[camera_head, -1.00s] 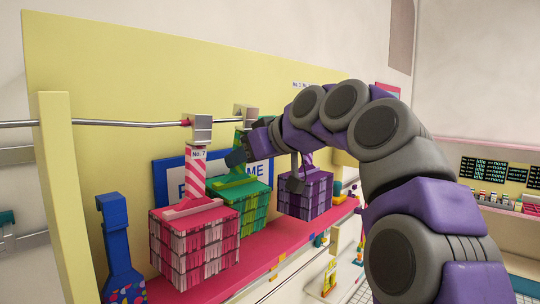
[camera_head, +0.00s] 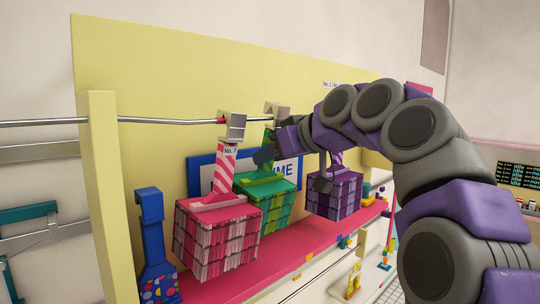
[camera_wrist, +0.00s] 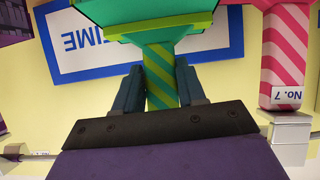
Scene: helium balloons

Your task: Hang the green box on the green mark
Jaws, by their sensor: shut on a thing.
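The green box (camera_head: 279,212) has a green-and-yellow striped handle, which shows in the wrist view (camera_wrist: 161,78). My gripper (camera_wrist: 160,88) has its two dark blue fingers on either side of this handle and is shut on it. In the head view, my gripper (camera_head: 265,155) is beside the handle, just under a metal block (camera_head: 277,110) on the rail. The box is behind and right of the pink box. Whether the handle's top touches the rail block is hidden. I cannot make out the green mark.
The pink box (camera_head: 205,250) with the No. 7 handle hangs under a metal rail block (camera_head: 232,126). A purple box (camera_head: 335,197) is to the right. A dotted blue item (camera_head: 156,260) is at left. The rail (camera_head: 165,122) runs along a yellow panel (camera_head: 140,60) above a pink shelf (camera_head: 285,262).

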